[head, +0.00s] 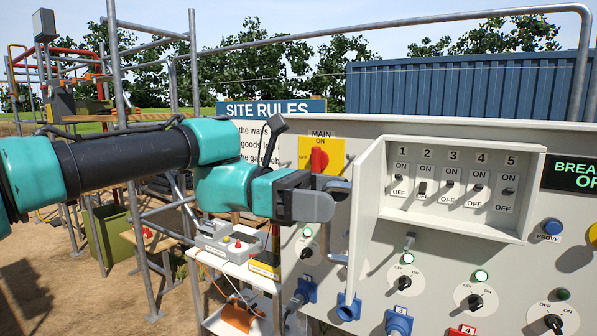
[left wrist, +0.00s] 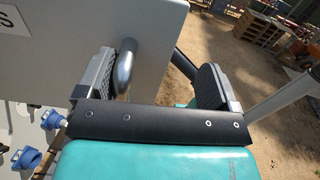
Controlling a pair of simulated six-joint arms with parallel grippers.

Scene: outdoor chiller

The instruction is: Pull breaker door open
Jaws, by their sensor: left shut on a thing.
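The breaker door (head: 367,205) is a pale grey panel that stands swung out from the left edge of the breaker box (head: 535,195). The box interior shows, with a row of numbered switches. A grey bar handle (head: 338,186) is on the door's outer face; it also shows in the left wrist view (left wrist: 125,66), beside the left-hand finger. The exact contact is hard to see. My right gripper is not in view.
A red main switch (head: 319,160) on a yellow plate is just behind my left gripper. Knobs, lamps and blue sockets (head: 348,307) sit below the door. A small white table (head: 240,270) with a control box stands at the left, near scaffold poles.

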